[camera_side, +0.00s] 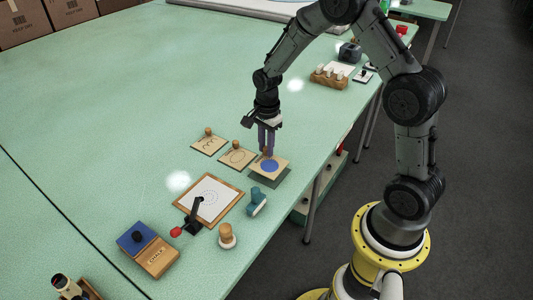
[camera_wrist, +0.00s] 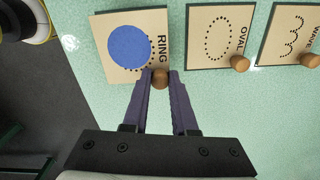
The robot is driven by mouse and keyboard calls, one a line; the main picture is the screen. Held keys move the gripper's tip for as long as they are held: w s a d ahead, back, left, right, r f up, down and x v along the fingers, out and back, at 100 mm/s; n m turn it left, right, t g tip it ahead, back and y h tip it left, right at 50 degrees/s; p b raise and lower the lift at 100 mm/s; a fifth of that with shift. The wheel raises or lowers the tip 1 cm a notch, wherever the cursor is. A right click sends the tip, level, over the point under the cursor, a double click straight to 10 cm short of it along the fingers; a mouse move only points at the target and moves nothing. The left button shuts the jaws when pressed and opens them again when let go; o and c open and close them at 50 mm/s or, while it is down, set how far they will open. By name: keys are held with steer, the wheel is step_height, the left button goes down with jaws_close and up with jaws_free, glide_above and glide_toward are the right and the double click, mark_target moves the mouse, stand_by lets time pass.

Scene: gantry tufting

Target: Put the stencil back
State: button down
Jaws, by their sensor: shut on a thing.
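My gripper (camera_side: 267,150) is shut on the round wooden knob of the RING stencil (camera_side: 270,170), and the wrist view shows the two purple fingers (camera_wrist: 160,76) on either side of that knob. The tan RING stencil (camera_wrist: 112,20) carries a blue disc (camera_wrist: 130,47) that covers part of its ring of dots. A dark patch like a shadow shows beneath it in the side view, so it seems a little above the table. The OVAL stencil (camera_side: 238,159) and the WAVE stencil (camera_side: 209,145) lie in line beside it, each with a wooden knob.
A wood-framed white sheet (camera_side: 208,190) with a faint dotted ring lies nearer, with a red-tipped dark lever (camera_side: 188,222) at its edge. A teal tool (camera_side: 257,202), a wooden-topped knob (camera_side: 227,236) and a box with a blue pad (camera_side: 147,250) stand around. The table's left is open.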

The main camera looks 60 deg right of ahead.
mark_target(271, 164)
steer(key=shift+f, duration=1.4)
steer(key=c, duration=0.7)
jaws_free()
steer(key=shift+f, duration=0.1)
step_height(271, 164, up, 12)
steer(key=shift+s+r, duration=0.1)
steer(key=shift+s, duration=0.05)
steer(key=s+a+r+n+t, duration=0.2)
steer(key=s+a+r+n, duration=0.2)
steer(key=s+r+n, duration=0.3)
steer(key=s+a+r+n+t, duration=0.2)
steer(key=s+a+r+n, duration=0.2)
steer(key=s+r+n, duration=0.3)
steer(key=s+a+f+n+t, duration=0.1)
steer(key=s+n, duration=0.4)
steer(key=s, duration=0.4)
steer(key=shift+a+n, duration=0.25)
steer(key=shift+n, duration=0.15)
